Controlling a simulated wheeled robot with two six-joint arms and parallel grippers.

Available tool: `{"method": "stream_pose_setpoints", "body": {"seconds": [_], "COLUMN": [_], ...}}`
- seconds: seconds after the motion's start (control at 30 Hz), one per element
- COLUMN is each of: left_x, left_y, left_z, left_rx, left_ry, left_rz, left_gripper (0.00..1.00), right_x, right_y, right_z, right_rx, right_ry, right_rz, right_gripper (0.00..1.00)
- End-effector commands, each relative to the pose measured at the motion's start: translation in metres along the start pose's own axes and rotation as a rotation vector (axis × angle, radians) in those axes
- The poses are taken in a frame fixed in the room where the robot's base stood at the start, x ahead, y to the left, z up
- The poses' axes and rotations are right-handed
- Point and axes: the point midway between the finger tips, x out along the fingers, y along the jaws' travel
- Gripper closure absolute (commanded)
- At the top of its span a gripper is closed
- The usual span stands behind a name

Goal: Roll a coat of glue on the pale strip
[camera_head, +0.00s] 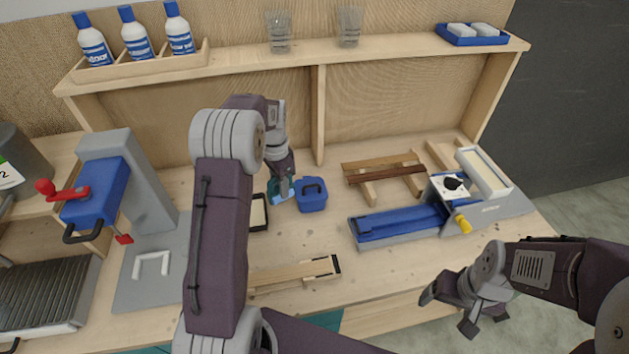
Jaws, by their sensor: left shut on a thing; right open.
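The pale strip (300,271) lies on the bench near its front, with dark pieces at its right end. My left arm hides its left end. My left gripper (281,188) is behind the strip, pointing down and shut on a small blue tool (277,196), mostly hidden, which I take to be the glue roller. A blue container with a dark handle (312,198) stands just right of this gripper. A dark-rimmed tray with a pale inside (258,213) lies to its left, partly covered by my arm. My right gripper (449,312) is open and empty at the bench's front right.
A blue and grey machine (400,225) stands on the right, with brown wood strips (385,172) behind it. A grey press with a blue head (95,195) stands on the left. A shelf (325,68) with bottles and glasses runs along the back.

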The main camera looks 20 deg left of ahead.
Motion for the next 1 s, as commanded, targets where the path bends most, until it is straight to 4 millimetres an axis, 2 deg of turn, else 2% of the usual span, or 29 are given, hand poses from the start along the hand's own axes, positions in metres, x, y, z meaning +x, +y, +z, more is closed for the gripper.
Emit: {"method": "stream_pose_setpoints", "body": {"seconds": [0.03,0.1,0.2,0.3,0.4,0.5,0.77,1.0], "left_x": [-0.013,-0.008,-0.002,0.004,0.009,0.013,0.021,0.047], "left_y": [-0.016,-0.036,-0.058,-0.071,-0.078,-0.081,-0.082,-0.081], "left_z": [0.018,0.042,0.073,0.098,0.113,0.12,0.121,0.12], "left_rx": [-0.063,-0.145,-0.247,-0.321,-0.366,-0.386,-0.388,-0.386], "left_ry": [-0.004,-0.003,-0.002,-0.001,0.0,0.001,0.001,0.0], "left_rz": [0.005,0.005,0.005,0.004,0.003,0.001,0.001,0.002], "left_gripper": [1.0,1.0,1.0,1.0,1.0,1.0,1.0,1.0], "right_x": [-0.028,-0.045,-0.064,-0.077,-0.083,-0.084,-0.077,-0.056], "right_y": [-0.001,-0.001,-0.001,-0.002,-0.002,-0.002,-0.002,-0.001], "right_z": [-0.003,-0.005,-0.007,-0.008,-0.009,-0.009,-0.008,-0.006], "right_rx": [0.0,0.0,0.0,0.0,0.0,0.0,0.0,0.0], "right_ry": [0.0,0.0,0.0,0.0,0.0,0.0,0.0,0.0], "right_rz": [0.0,0.0,0.0,0.0,0.0,0.0,0.0,0.0], "right_gripper": [0.2,0.2,0.2,0.2,0.2,0.2,0.2,0.2]}}
